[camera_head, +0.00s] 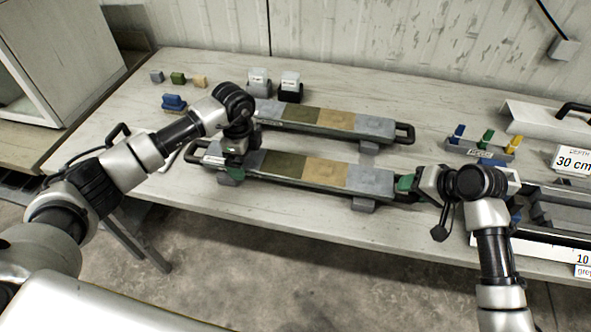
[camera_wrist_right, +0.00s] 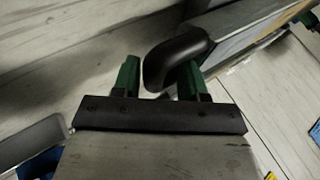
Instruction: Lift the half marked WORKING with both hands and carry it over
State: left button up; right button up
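Two long core halves lie parallel on the table, each with grey, dark green and tan sections and black end handles. The rear half (camera_head: 316,118) has a small label on its front side, too small to read. On the front half (camera_head: 322,170) I cannot read any marking. My left gripper (camera_head: 232,163) is at the front half's left end; its fingers are mostly hidden. My right gripper (camera_head: 405,183) is at the front half's right handle. In the right wrist view, its green fingers (camera_wrist_right: 160,82) stand apart with the black handle (camera_wrist_right: 178,58) partly between them.
Small blocks (camera_head: 178,78) and two labelled pieces (camera_head: 290,85) stand at the back. A rack with coloured pegs (camera_head: 480,152), a "30 cm" depth sign (camera_head: 575,160) and a long tray (camera_head: 555,242) are at the right. Bare table lies before the front half.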

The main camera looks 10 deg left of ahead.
pick_arm(q)
jog(key=c, duration=0.7)
pick_arm(e)
grip_shut()
pick_arm(q)
jog(key=shift+d, duration=0.1)
jog(key=c, duration=1)
jog(key=shift+d, duration=0.1)
grip_shut()
pick_arm(e)
jog(key=shift+s+f, duration=0.1)
